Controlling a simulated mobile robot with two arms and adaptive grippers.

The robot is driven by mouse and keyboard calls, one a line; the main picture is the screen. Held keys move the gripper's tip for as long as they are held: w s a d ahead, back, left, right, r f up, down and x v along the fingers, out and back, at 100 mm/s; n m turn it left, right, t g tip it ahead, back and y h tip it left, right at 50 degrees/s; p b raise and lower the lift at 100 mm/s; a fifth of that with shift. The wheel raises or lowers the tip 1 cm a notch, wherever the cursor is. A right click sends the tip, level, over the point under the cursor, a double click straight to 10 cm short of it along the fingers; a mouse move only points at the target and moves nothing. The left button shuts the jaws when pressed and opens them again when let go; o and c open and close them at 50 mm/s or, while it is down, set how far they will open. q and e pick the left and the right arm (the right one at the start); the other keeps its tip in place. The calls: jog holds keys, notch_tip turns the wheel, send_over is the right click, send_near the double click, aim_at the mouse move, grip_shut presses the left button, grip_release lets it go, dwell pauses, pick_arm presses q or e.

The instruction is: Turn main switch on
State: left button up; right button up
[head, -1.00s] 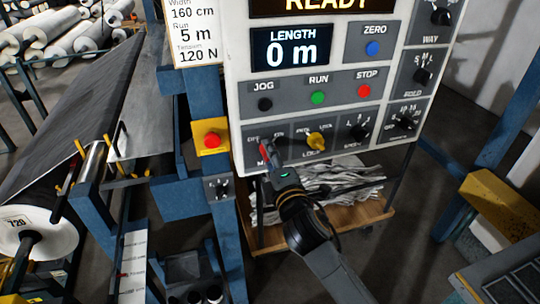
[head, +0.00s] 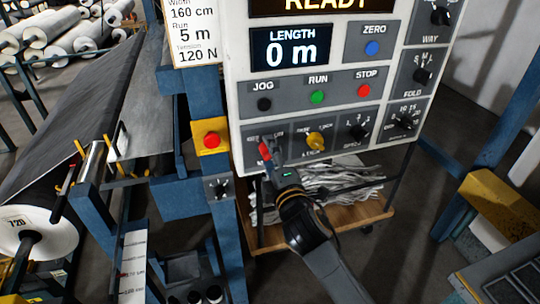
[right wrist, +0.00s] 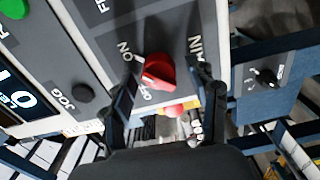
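The red main switch knob (head: 263,150) sits at the lower left of the grey control panel (head: 233,100). It also shows in the right wrist view (right wrist: 158,71), with ON and OFF lettered on one side of it and MAIN on the other. My right gripper (head: 270,151) is at the knob. In the right wrist view its two fingers (right wrist: 163,80) stand apart on either side of the knob, with a visible gap on the right. I cannot tell whether the left finger touches it. My left gripper is in neither view.
A yellow selector (head: 315,141) and black knobs lie right of the main switch. Green (head: 317,97) and red (head: 363,91) buttons sit above. A red emergency button (head: 211,140) is on the blue post at left. The display (head: 291,49) reads LENGTH 0 m.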

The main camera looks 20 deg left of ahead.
jog(key=v, duration=1.2)
dwell(0.3)
